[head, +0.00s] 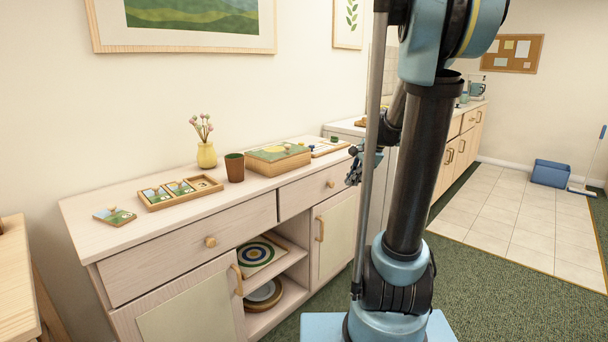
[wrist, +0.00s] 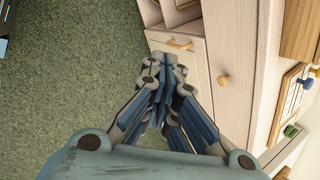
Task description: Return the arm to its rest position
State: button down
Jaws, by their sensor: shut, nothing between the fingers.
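My gripper (wrist: 165,75) is shut and empty in the wrist view, its fingers together in front of the pale sideboard. The gripper touches nothing that I can make out.
The sideboard (head: 120,248) bears a puzzle tray (head: 152,207), a loose tile (head: 114,216), a brown cup (head: 235,168), a yellow vase (head: 206,155) and a game box (head: 278,158). A wooden table (head: 15,290) is at left. Green carpet (head: 500,290) is clear at right.

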jog(key=s+f+n+h, duration=0.1)
jog(key=s+f+n, duration=0.2)
jog(key=s, duration=0.6)
jog(key=s+d+f+n+g+h, duration=0.1)
jog(key=s+f+n, duration=0.2)
jog(key=s+n, duration=0.3)
jog(key=s+f+n+h, duration=0.2)
jog(key=s+n, duration=0.3)
jog(key=s, duration=0.8)
jog(key=shift+s+d+f+n, duration=0.2)
jog(key=shift+f+n, duration=0.1)
jog(key=shift+f, duration=0.5)
jog(key=shift+w+a, duration=0.1)
